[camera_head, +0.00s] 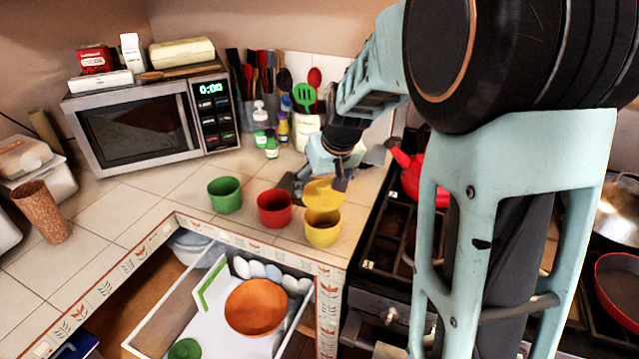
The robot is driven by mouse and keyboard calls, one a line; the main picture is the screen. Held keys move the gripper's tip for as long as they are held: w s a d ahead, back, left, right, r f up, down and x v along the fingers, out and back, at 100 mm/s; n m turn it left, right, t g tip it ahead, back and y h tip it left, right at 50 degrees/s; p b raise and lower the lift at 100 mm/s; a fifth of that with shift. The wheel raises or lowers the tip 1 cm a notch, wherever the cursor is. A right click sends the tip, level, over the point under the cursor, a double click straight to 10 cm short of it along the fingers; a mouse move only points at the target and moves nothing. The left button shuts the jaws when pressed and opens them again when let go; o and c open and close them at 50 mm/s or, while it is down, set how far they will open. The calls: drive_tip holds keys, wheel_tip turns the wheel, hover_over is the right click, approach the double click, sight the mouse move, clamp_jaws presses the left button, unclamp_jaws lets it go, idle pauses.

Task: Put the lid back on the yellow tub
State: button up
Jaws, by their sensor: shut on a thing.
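The yellow tub (322,231) stands upright on the tiled counter near its front edge, beside the stove. My gripper (320,182) is above and just behind it, shut on the yellow lid (323,193). The lid is tilted, with its broad face showing, and sits above the back part of the tub's opening. I cannot tell whether the lid touches the rim. My arm comes in from the upper right.
A red tub (275,208) and a green tub (225,194) stand left of the yellow one. An open drawer (205,310) below holds an orange bowl (256,306) and eggs. The stove with a red kettle (411,172) is right; a microwave (150,118) is at back left.

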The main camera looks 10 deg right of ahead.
drive_tip(key=shift+f+b, duration=1.95)
drive_tip(key=shift+f, duration=0.95)
drive_tip(key=shift+f+b, duration=0.15)
drive_tip(key=shift+b, duration=0.5)
idle(0.5)
drive_tip(key=o, duration=1)
drive_tip(key=shift+o, duration=1.2)
